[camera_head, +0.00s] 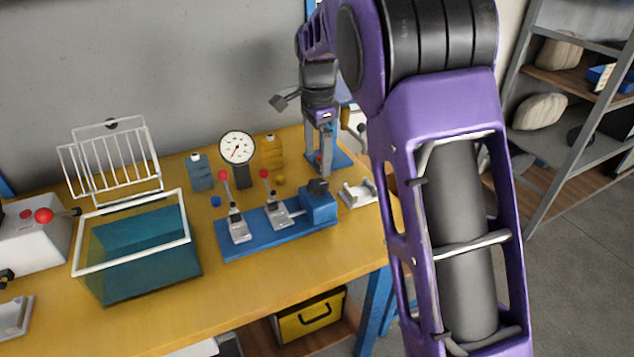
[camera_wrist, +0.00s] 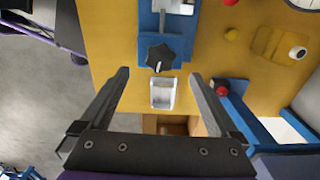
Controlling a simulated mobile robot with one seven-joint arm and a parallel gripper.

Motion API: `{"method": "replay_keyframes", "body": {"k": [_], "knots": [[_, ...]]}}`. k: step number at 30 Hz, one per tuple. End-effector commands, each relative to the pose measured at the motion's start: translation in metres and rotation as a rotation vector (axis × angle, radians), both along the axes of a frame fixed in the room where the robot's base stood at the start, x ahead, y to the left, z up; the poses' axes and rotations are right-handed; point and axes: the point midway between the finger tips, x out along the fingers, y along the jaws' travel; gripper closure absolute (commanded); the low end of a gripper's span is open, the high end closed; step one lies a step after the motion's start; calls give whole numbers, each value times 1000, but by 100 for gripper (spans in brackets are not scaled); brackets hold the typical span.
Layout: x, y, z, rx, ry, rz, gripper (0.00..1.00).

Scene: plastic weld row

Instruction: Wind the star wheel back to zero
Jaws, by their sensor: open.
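The star wheel is a small black lobed knob (camera_head: 318,186) at the right end of the blue clamp fixture (camera_head: 250,246) on the yellow bench. In the wrist view the black star wheel (camera_wrist: 160,56) is just beyond the fingertips, near the middle between them. My gripper (camera_wrist: 159,75) is open and empty, its two fingers spread wide above the bench. It is apart from the wheel. Any zero mark or scale on the wheel is too small to read. A round white dial gauge (camera_head: 237,147) stands behind the fixture.
A small white metal holder (camera_head: 358,194) sits right of the wheel. A blue-based press (camera_head: 343,160) with a red knob (camera_wrist: 222,90) stands close by. Two red-knobbed toggle clamps rise from the fixture. A water tank (camera_head: 140,292) and wire basket (camera_head: 115,165) stand left.

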Motion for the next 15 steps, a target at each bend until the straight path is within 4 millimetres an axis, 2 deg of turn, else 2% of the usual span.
{"method": "replay_keyframes", "body": {"k": [1,6,10,15], "knots": [[-1,0,-14,0,2,0,3],[0,0,-45,1,1,-1,3],[0,0,-60,1,-1,-1,3],[0,0,-69,1,-1,-1,3]]}}
